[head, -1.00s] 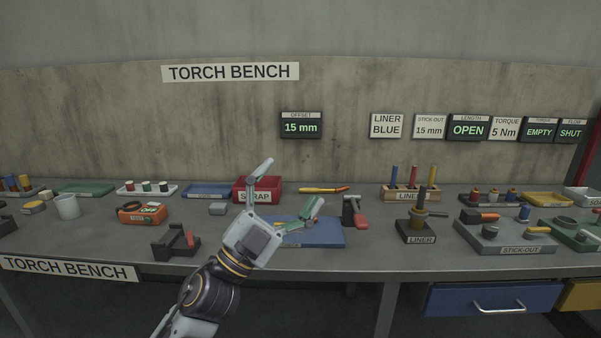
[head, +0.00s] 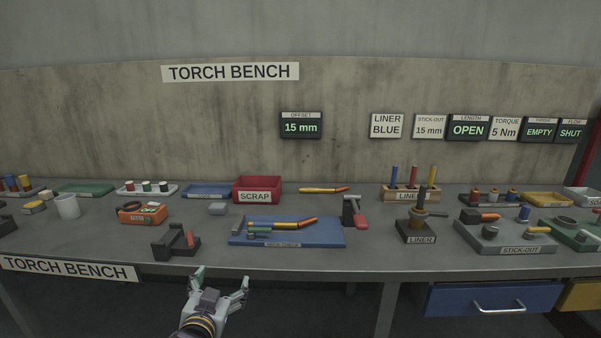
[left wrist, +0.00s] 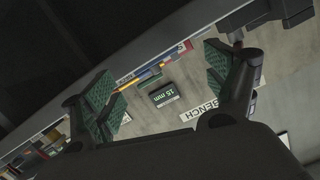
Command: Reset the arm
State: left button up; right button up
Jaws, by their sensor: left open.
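My left gripper (head: 221,276) is open and empty in the head view, low in front of the bench's front edge. In the left wrist view its two green-padded fingers (left wrist: 160,90) stand wide apart with nothing between them. The grey bench (head: 370,258) lies beyond the gripper. A blue tray (head: 325,237) on the bench holds a torch with an orange and yellow neck (head: 295,223) and small parts. My right gripper does not show in either view.
A dark clamp block (head: 176,243) stands near the front edge, behind the gripper. A blue drawer (head: 480,298) hangs under the bench at right.

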pick_arm(q)
jog(key=s+a+f+g, duration=0.3)
jog(key=s+f+g, duration=0.9)
jog(key=s+f, duration=1.05)
jog(key=s+f+g, duration=0.1)
jog(key=s+f, duration=0.1)
jog(key=f, duration=1.5)
jog(key=s+f+g, duration=0.1)
jog(key=s+f, duration=0.1)
jog(key=f, duration=1.5)
jog(key=s+a+r+p, duration=0.2)
jog(key=s+r+p, duration=0.2)
jog(key=s+p, duration=0.6)
jog(key=s+a+r+p, duration=0.2)
jog(key=s+r+p, duration=0.3)
jog(key=s+p, duration=0.5)
jog(key=p, duration=0.8)
jog(key=shift+s+g, duration=0.35)
jog(key=shift+g, duration=0.05)
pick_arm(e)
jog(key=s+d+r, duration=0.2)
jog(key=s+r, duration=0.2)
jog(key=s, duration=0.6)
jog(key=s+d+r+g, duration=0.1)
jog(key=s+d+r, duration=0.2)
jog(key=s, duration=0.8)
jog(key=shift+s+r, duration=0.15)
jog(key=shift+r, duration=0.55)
